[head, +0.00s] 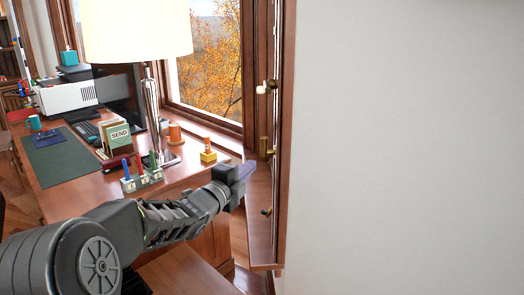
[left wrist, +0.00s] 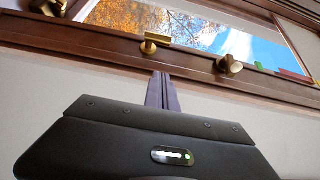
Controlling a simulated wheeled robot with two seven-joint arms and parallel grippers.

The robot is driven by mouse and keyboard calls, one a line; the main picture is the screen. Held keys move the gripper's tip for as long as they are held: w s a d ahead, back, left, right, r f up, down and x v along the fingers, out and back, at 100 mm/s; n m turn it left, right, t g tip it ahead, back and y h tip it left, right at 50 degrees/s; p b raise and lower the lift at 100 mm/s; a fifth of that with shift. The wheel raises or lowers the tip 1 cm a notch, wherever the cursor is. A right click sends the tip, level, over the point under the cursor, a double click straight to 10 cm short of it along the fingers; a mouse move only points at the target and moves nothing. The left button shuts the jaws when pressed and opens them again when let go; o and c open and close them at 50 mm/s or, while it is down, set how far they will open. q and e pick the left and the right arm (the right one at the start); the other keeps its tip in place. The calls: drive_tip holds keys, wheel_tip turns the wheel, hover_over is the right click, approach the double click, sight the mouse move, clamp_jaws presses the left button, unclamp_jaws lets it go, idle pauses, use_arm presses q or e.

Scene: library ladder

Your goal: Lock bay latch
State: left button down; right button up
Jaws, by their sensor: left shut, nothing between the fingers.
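My left gripper (head: 244,170) reaches in from the left in the head view, close to the wooden window frame. Its two fingers are together and empty, and they also show in the left wrist view (left wrist: 161,90). A brass latch fitting (head: 265,148) sits on the edge of the frame, just above and right of the fingertips. In the left wrist view a T-shaped brass piece (left wrist: 155,40) lies just beyond the fingertips, with a visible gap. A round brass knob (left wrist: 230,65) is to its right. Which fitting is the bay latch I cannot tell. My right gripper is out of view.
A pale knob (head: 262,88) and a lower brass knob (head: 267,212) are on the same frame. A desk (head: 90,180) with a lamp (head: 137,30), a card holder (head: 118,138) and a pen stand (head: 143,180) is to the left. A bare white wall (head: 410,150) fills the right.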

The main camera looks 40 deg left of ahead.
use_arm(q)
drive_tip(key=shift+w, duration=0.1)
drive_tip(key=p, duration=0.2)
approach(262, 148)
drive_tip(key=w+d+r, duration=0.2)
drive_tip(key=w+d, duration=0.1)
drive_tip(key=w, duration=0.2)
drive_tip(key=shift+w+a+f+p, duration=0.1)
drive_tip(key=shift+w+a+p, duration=0.2)
drive_tip(key=shift+w+a, duration=0.75)
drive_tip(key=shift+a, duration=0.25)
drive_tip(key=shift+f, duration=0.1)
